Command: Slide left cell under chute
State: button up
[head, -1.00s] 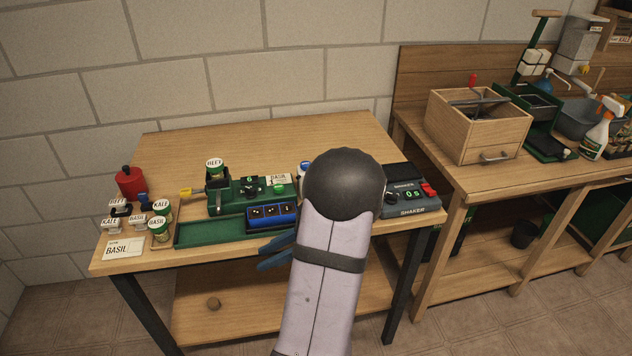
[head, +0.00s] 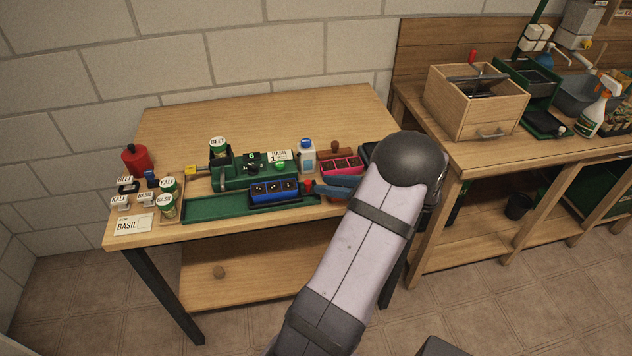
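The blue tray (head: 274,191) with a row of three dark cells sits in the green track (head: 215,208) along the table front. Small pale specks show in its cells. Left of the tray the track is empty. Behind the track stands the green dispenser (head: 222,182), with a BEET jar (head: 218,146) on top; its chute outlet is not clear from here. My gripper (head: 322,189) has its dark blue fingers low at the tray's right end, beside a small red knob (head: 308,186). I cannot tell whether they touch or grip the knob.
A pink tray (head: 342,166) and a white bottle (head: 307,155) stand behind my gripper. Seed jars (head: 166,205), a BASIL card (head: 132,225) and a red canister (head: 136,158) are at the left. A side bench holds a wooden box (head: 475,107). The table's back is clear.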

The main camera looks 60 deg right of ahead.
aim_at(310, 183)
jog(key=shift+p+x, duration=0.45)
jog(key=shift+x, duration=1.85)
jog(key=shift+c, duration=0.7)
grip_shut()
